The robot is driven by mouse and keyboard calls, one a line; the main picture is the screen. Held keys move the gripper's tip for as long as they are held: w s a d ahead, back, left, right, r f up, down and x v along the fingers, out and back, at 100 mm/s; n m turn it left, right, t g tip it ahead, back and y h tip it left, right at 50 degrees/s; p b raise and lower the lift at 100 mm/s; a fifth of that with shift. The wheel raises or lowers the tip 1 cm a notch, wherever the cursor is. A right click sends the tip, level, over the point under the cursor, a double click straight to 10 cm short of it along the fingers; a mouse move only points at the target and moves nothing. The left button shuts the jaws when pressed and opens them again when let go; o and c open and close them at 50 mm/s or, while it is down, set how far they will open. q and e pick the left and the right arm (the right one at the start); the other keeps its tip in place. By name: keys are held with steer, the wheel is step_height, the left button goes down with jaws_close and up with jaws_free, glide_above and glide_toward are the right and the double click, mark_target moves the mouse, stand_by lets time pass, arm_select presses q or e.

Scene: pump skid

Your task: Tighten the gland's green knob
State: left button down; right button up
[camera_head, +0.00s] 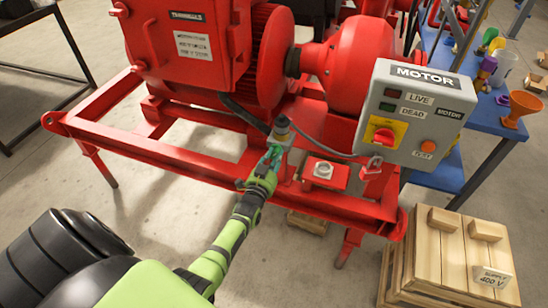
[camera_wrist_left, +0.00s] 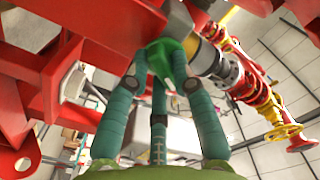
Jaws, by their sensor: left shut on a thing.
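The green knob (camera_wrist_left: 165,52) shows in the left wrist view between the fingertips of my left gripper (camera_wrist_left: 163,72). The teal fingers are closed around it and partly cover it. In the head view my left gripper (camera_head: 271,160) reaches up to the gland (camera_head: 281,130), a small grey and yellowish fitting at the front of the red pump skid. The fingers hide most of the knob there. My right gripper does not show in either view.
The red skid frame (camera_head: 120,130) runs below and around the grip. A wooden crate (camera_head: 450,260) stands at lower right, and a blue table (camera_head: 480,120) behind.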

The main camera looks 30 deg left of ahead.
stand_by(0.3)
arm_select(q)
steer(key=c, duration=1)
jaws_free()
steer(key=shift+c, duration=0.2)
steer(key=v, duration=1.2)
